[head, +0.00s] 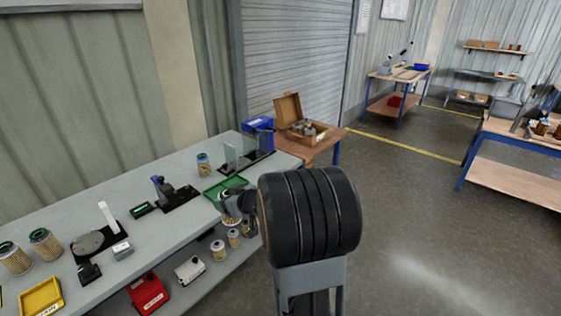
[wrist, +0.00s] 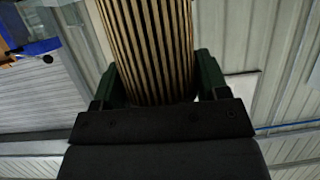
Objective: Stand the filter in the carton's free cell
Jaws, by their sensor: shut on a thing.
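My gripper (wrist: 158,78) is shut on a filter (wrist: 147,40). In the wrist view, its dark green fingers sit on either side of the pleated tan and black body. The filter's far end is out of that view. In the head view the held filter (head: 231,219) shows small below the gripper, over the bench's right edge, partly hidden by my arm. The brown carton (head: 292,136) stands with its lid raised on a wooden table beyond the bench's far end. Several filters are inside it; I cannot make out which cell is free. The gripper is apart from the carton.
A grey bench (head: 75,200) runs along the left with a green tray (head: 222,190), a clear upright panel (head: 231,155), a yellow bin (head: 42,297) and standing filters (head: 45,243). A blue bin (head: 259,126) is beside the carton. Open floor (head: 420,220) lies to the right.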

